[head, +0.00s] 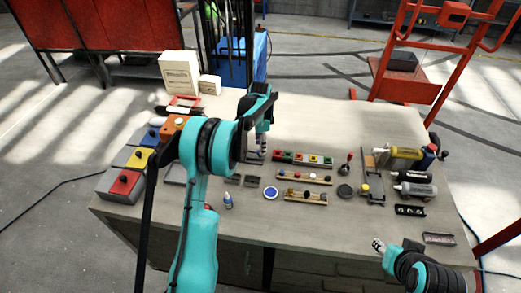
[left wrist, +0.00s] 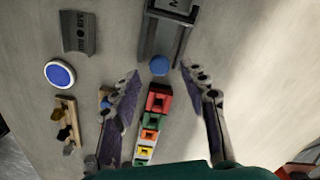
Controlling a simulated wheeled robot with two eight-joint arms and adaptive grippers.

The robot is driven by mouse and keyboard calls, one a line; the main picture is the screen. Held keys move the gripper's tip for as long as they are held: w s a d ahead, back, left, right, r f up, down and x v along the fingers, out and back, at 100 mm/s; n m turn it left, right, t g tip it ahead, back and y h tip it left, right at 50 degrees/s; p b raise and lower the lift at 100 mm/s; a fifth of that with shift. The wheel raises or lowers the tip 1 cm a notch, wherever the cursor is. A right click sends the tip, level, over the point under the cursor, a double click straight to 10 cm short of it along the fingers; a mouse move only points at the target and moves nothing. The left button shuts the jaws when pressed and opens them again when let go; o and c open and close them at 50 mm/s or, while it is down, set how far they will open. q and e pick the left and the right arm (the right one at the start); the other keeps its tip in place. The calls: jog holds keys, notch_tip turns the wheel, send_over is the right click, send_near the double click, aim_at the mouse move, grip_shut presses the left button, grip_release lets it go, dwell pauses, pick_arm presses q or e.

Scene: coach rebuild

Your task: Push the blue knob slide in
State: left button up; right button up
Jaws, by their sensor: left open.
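The blue knob (left wrist: 159,65) shows in the left wrist view at the near end of a grey slide in a channel (left wrist: 146,42). The slide carries a dark label, partly cut off by the top edge. My left gripper (left wrist: 161,78) is open, its fingers spread to either side of the knob, with nothing held. No contact with the knob is visible. In the head view my left gripper (head: 261,143) hangs low over the table and largely hides the slide. My right gripper (head: 378,245) is low at the front right edge, far from the slide; its jaws are too small to read.
A row of coloured blocks (head: 303,158) lies just right of the left gripper, with a peg rack (head: 302,196) and blue disc (head: 270,193) nearer. A yellow-knob slide (head: 374,188) and bottles (head: 405,153) stand further right. The table's back middle is clear.

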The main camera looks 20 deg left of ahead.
pick_arm(q)
jog(key=shift+f, duration=1.4)
grip_shut()
jog(key=s+a, duration=0.1)
jog(key=a, duration=0.3)
jog(key=s+a, duration=0.1)
jog(key=a, duration=0.4)
jog(key=s+a+b, duration=0.1)
jog(key=a, duration=0.4)
jog(key=shift+s, duration=0.15)
